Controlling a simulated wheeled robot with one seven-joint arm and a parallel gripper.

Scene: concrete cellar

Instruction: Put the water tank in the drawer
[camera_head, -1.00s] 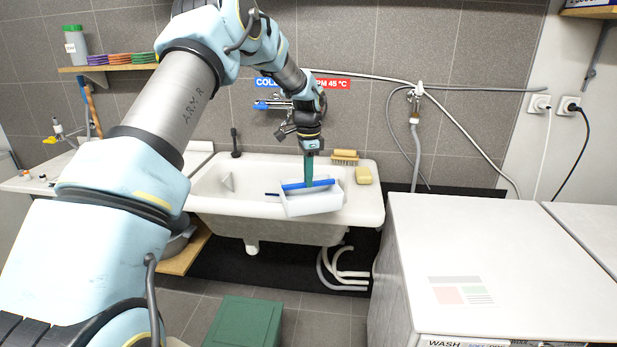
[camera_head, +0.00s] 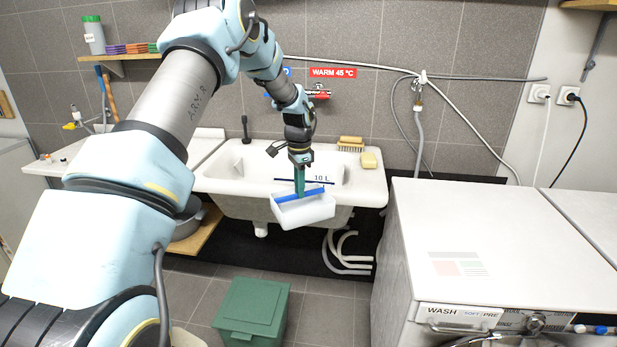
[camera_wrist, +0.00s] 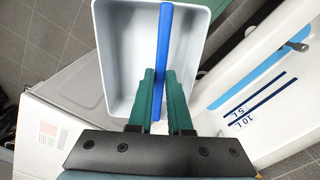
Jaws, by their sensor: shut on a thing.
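The water tank (camera_head: 306,212) is a white open-topped box with a blue bar across its top. It hangs just in front of the sink's front edge in the head view. My gripper (camera_head: 299,189) has green fingers and is shut on the blue bar from above. In the wrist view the tank (camera_wrist: 122,55) looks empty, and my green fingers (camera_wrist: 161,80) stand either side of the bar. A panel marked WASH, SOFT, PRE (camera_head: 460,316) shows on the washing machine front at the bottom edge. I cannot tell whether any drawer there is open.
The washing machine (camera_head: 490,235) stands to the right with a clear top. A green lidded bin (camera_head: 252,312) stands on the floor; hoses (camera_head: 345,255) hang beneath the sink.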

